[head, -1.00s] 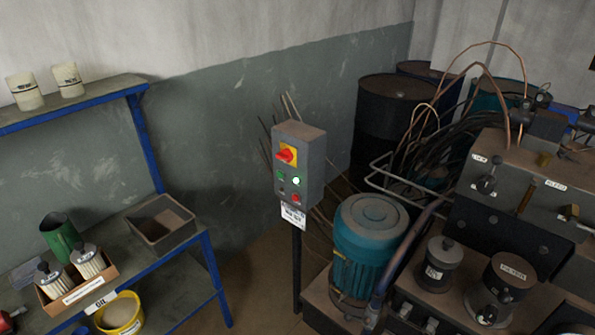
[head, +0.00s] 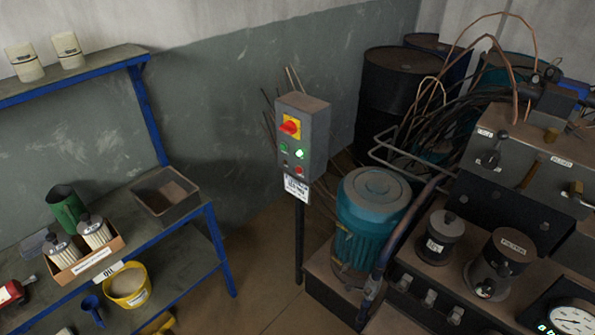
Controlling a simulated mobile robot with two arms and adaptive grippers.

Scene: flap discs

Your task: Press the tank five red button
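A grey control box (head: 302,138) stands on a dark post in the middle of the head view, with a white label plate (head: 297,189) under it whose text I cannot read. On its front are a red rotary switch on a yellow plate (head: 290,127), a green button (head: 284,147), a lit green-white lamp or button (head: 301,154) and a small red button (head: 299,170) at the lower right. Neither of my grippers is in view.
A teal motor (head: 372,213) and a hydraulic unit with levers (head: 489,160) and filters stand right of the post. Blue shelving (head: 217,250) with a grey bin (head: 165,196) and a yellow bucket (head: 127,285) is at left. Bare floor (head: 262,262) lies between.

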